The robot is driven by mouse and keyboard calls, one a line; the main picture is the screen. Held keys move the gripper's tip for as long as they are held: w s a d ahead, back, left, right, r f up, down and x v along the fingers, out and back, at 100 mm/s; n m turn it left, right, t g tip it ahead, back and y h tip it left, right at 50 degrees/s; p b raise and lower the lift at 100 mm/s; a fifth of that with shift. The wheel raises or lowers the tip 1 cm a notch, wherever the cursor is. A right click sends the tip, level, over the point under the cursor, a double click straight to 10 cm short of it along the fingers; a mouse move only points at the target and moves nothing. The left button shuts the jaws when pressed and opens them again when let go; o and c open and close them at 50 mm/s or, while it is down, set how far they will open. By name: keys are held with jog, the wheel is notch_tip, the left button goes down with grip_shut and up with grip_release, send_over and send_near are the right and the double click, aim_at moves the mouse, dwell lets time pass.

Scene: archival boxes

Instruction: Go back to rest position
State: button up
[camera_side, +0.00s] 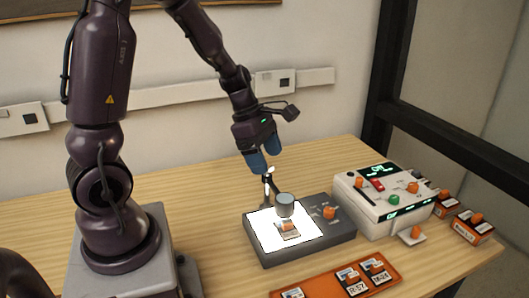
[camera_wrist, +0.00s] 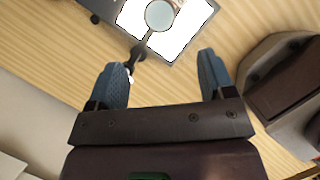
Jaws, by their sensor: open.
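My gripper (camera_side: 264,159) hangs above the table, behind the dark light box (camera_side: 262,254) with its bright white panel. In the wrist view its two blue fingers (camera_wrist: 163,80) are spread apart with nothing between them. A small item with an orange knob (camera_side: 289,227) lies on the lit panel, under a grey cylindrical magnifier (camera_side: 285,204) on a jointed stand.
A white instrument (camera_side: 385,205) with a green display stands right of the light box. Small orange-knobbed boxes (camera_side: 471,227) sit at the right edge. An orange tray (camera_side: 330,287) with labelled boxes lies in front. The table's left and back are clear.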

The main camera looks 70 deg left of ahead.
jog(key=shift+s+a+r, duration=0.1)
jog(key=shift+r, duration=0.2)
jog(key=s+d+r+m+t+y, duration=0.1)
jog(key=s+d+r+m, duration=0.4)
jog(key=m, duration=0.8)
jog(key=s+d+r+m+t+y, duration=0.1)
jog(key=s+d+r+m+y, duration=0.1)
jog(key=s+d+r+m, duration=0.3)
notch_tip(320, 180, up, 4)
jog(key=d+m, duration=0.1)
jog(key=m, duration=0.8)
jog(key=shift+s, duration=0.25)
